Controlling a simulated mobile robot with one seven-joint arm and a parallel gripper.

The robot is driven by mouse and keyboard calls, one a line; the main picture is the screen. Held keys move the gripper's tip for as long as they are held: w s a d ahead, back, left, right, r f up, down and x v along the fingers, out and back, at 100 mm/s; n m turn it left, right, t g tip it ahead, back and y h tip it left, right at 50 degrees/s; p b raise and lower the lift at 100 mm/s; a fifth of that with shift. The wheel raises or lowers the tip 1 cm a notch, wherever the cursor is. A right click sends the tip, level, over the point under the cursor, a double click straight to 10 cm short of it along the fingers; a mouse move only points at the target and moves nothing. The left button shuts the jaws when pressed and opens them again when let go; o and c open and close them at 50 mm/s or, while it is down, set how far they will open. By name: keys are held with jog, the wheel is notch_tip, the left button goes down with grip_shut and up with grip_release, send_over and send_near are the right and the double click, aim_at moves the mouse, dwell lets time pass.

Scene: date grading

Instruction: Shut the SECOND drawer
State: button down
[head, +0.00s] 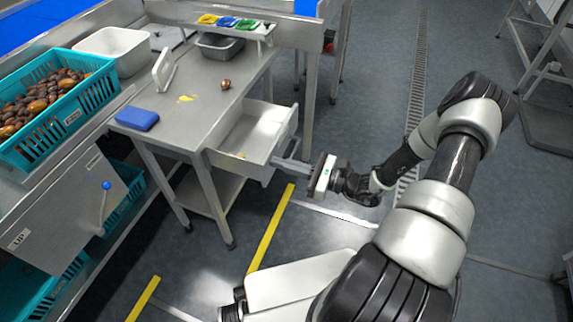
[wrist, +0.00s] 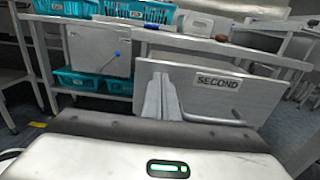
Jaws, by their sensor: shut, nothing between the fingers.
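The SECOND drawer (head: 250,128) sticks out from the metal table in the head view, open, with a small brownish thing inside near its front left. In the wrist view its grey front panel (wrist: 190,78) faces me, with a black-on-white SECOND label (wrist: 217,82) and a bar handle (wrist: 225,112) low on the right. My gripper (head: 284,164) is shut and empty at the drawer front. Its fingers (wrist: 164,92) appear left of the label and handle in the wrist view. I cannot tell whether they touch the panel.
The table (head: 205,85) carries a blue sponge (head: 136,118), a white stand, a grey tub (head: 219,46) and a single date (head: 225,84). A teal crate of dates (head: 95,92) stands at left. Table legs flank the drawer. The floor right of the drawer is clear around my arm.

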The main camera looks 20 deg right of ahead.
jog(key=x, duration=1.7)
jog(key=shift+a+f, duration=0.1)
jog(key=shift+w+a, duration=0.2)
jog(key=shift+r, duration=0.2)
